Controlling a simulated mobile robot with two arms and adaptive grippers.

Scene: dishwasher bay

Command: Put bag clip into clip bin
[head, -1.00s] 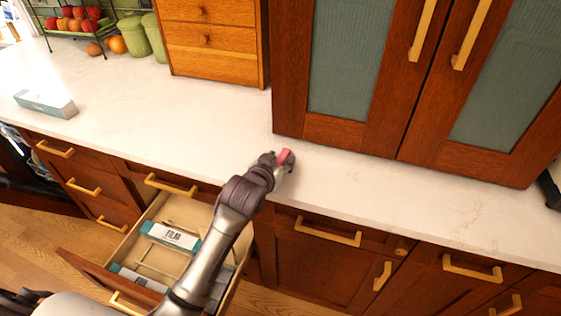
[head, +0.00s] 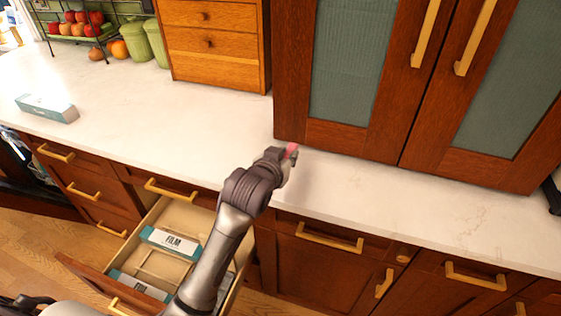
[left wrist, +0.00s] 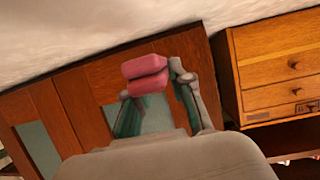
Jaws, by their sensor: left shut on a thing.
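My left gripper (head: 287,158) is above the counter, in front of the tall cabinet in the head view. It is shut on a small pink bag clip (head: 292,151). The left wrist view shows the pink clip (left wrist: 146,74) between the fingertips of the left gripper (left wrist: 151,83), with the cabinet behind it. I cannot pick out a clip bin for certain in either view. My right gripper is not in view.
An open drawer (head: 189,213) with dividers holds film boxes (head: 170,242) and is partly covered by my left arm. A box (head: 46,108) lies on the counter (head: 120,130) at left. A small wooden drawer chest (head: 212,70) and the tall cabinet (head: 355,135) stand at the back.

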